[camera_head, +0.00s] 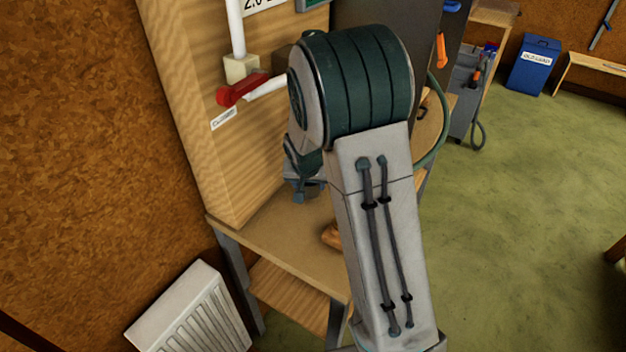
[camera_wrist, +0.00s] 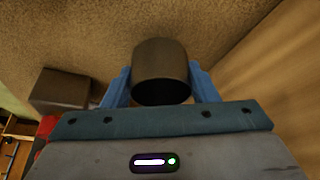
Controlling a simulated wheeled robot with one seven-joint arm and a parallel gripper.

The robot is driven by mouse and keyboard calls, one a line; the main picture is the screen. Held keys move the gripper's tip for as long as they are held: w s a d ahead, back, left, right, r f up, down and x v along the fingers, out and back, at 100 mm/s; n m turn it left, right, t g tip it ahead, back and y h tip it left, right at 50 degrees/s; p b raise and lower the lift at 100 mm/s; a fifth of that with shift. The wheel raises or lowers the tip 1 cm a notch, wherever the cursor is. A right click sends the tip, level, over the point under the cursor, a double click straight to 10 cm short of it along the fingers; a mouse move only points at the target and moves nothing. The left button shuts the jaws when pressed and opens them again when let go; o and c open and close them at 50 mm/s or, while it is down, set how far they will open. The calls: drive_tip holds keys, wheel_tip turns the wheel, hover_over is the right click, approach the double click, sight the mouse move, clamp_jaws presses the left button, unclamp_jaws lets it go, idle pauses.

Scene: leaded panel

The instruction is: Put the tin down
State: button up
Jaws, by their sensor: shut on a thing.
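The tin (camera_wrist: 161,62) is a plain dark grey-brown cylinder in the wrist view, with a dark round end facing the camera. My gripper (camera_wrist: 160,75) has one blue finger on each side of the tin and is shut on it. In the head view, the blue fingers of my gripper (camera_head: 306,190) show partly behind my arm, above the bench top (camera_head: 265,230). The tin cannot be made out there. A tan surface (camera_wrist: 80,30) lies beyond the tin in the wrist view; I cannot tell whether the tin touches it.
A wooden upright board (camera_head: 185,100) with a red lever (camera_head: 240,90) stands at the bench's back. A dark block (camera_wrist: 62,90) is left of the tin. An orange-brown object (camera_head: 331,236) lies on the bench, partly hidden by my arm. A white radiator (camera_head: 190,315) stands front left.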

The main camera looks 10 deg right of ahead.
drive_tip(key=shift+w+d+f+p, duration=0.5)
drive_tip(key=shift+w+d, duration=0.25)
drive_tip(key=shift+d, duration=0.1)
drive_tip(key=shift+f, duration=0.25)
drive_tip(key=shift+f, duration=0.15)
drive_tip(key=o, duration=1)
drive_tip(key=shift+o, duration=0.2)
